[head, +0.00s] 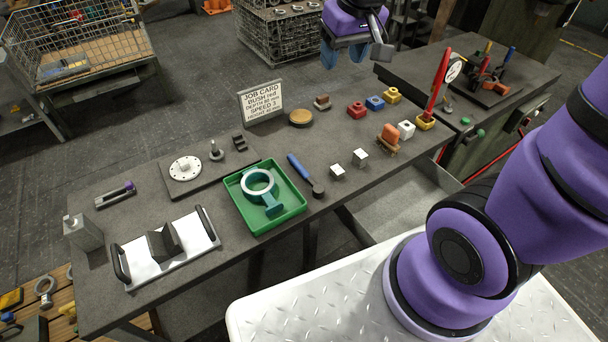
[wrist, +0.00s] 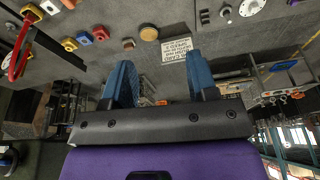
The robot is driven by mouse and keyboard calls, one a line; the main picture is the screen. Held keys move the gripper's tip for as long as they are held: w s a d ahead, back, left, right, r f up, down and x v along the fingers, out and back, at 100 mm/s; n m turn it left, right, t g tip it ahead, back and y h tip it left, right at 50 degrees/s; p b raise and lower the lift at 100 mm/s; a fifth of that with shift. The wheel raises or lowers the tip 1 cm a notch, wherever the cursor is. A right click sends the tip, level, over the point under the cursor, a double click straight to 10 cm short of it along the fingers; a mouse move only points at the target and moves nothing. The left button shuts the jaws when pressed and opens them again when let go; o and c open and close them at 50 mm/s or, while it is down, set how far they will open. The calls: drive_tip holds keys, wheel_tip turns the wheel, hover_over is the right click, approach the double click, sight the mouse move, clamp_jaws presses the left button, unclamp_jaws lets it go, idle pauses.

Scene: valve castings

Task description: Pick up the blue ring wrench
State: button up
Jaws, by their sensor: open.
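A tool with a blue handle (head: 300,169) and a dark rounded end lies on the grey bench, just right of the green tray. Whether that end is a ring is too small to tell. In the tray (head: 287,222) lies a pale ring (head: 257,183) with a teal-green piece (head: 273,205) beside or joined to it; I cannot tell which. My gripper (head: 356,54) is open and empty, beyond the bench's far edge, up and right of the blue-handled tool. In the wrist view my gripper (wrist: 161,74) has its two blue fingers spread, with nothing between them.
The job card (head: 262,102) stands at the bench's back edge. Red (head: 356,110), blue (head: 375,103) and yellow (head: 391,95) blocks sit to the right. Two small pale cubes, one a cube (head: 360,156), lie right of the tool.

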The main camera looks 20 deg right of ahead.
drive_tip(key=w+a+f+g, duration=0.1)
drive_tip(key=w+f, duration=0.3)
drive_tip(key=f, duration=0.2)
drive_tip(key=w+a+f, duration=0.1)
drive_tip(key=w+f, duration=0.3)
drive_tip(key=f, duration=0.2)
drive_tip(key=n+g, duration=0.1)
drive_tip(key=g, duration=0.1)
hover_over(304, 171)
wheel_tip(304, 171, down, 18)
drive_tip(key=shift+f, duration=5.55)
clamp_jaws()
